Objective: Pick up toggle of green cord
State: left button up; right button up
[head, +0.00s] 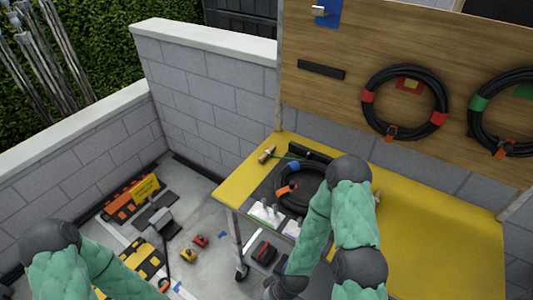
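A tan toggle (267,154) lies near the far left corner of the yellow table (440,240). A thin green cord (287,157) runs from it to the right, toward a black bar (312,154). No gripper touches the toggle. My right arm crosses the middle of the table in front of the coil, and its lower end runs to the bottom edge of the picture. My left arm is at the lower left, away from the table. Neither gripper's fingers show. A small tan piece (377,196) shows beside my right arm, mostly hidden.
A black cable coil (300,208) with blue and orange bands lies right of the toggle, beside white-topped items (265,213). Cable coils (405,70) hang on the wooden board behind. Orange cases (132,198) and small tools lie on the floor at left. The table's right part looks clear.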

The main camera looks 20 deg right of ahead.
aim_at(268, 153)
jog(key=i+j+z, duration=0.2)
jog(key=z, duration=0.2)
jog(key=i+j+z, duration=0.2)
jog(key=z, duration=0.15)
jog(key=i+j+z, duration=0.15)
jog(key=j+z, duration=0.25)
jog(key=k+j, duration=0.15)
jog(key=k, duration=0.3)
jog(key=k+j, duration=0.15)
jog(key=k, duration=0.3)
